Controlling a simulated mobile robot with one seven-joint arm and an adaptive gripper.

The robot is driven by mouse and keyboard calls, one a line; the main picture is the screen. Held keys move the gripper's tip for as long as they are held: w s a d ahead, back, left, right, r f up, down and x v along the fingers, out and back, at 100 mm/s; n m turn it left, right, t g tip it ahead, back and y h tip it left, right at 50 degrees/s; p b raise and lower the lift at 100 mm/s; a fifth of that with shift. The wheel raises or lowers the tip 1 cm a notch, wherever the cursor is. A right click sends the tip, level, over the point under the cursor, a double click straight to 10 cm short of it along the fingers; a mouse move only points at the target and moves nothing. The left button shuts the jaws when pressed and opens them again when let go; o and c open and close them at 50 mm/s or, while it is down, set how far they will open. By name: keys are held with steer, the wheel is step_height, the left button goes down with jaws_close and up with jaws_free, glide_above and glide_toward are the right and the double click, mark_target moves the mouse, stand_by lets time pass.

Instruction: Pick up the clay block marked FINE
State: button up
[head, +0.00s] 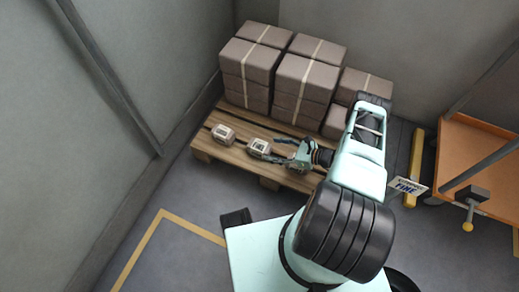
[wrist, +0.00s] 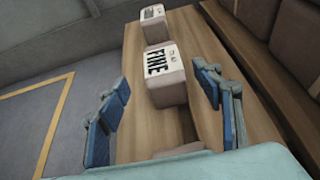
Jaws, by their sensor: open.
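The clay block marked FINE (wrist: 166,88) is a pale block with dark lettering on its top, standing on the wooden pallet. In the wrist view it shows between and beyond the blue pads of my gripper (wrist: 160,77), which is open and apart from it. In the head view, the block nearest my gripper (head: 282,153), just left of it, appears to be this one (head: 259,147). Another pale block (wrist: 154,24) stands farther along the pallet; it also shows in the head view (head: 222,134). Its marking is unreadable. A pale shape at the wrist view's bottom is mostly hidden.
Stacked brown boxes (head: 305,80) with pale straps fill the back of the pallet (head: 232,152). An orange cart (head: 480,150) stands at the right, with a card (head: 408,186) reading FINE nearby. Grey walls close the left and back. Floor left of the pallet is clear.

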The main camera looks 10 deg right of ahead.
mark_target(261, 146)
steer(key=shift+b+x, duration=0.9)
steer(key=shift+x, duration=2.2)
steer(key=shift+w+d, duration=0.1)
steer(key=shift+w, duration=0.05)
steer(key=shift+c, duration=0.3)
steer(key=shift+r, duration=0.1)
jaws_close()
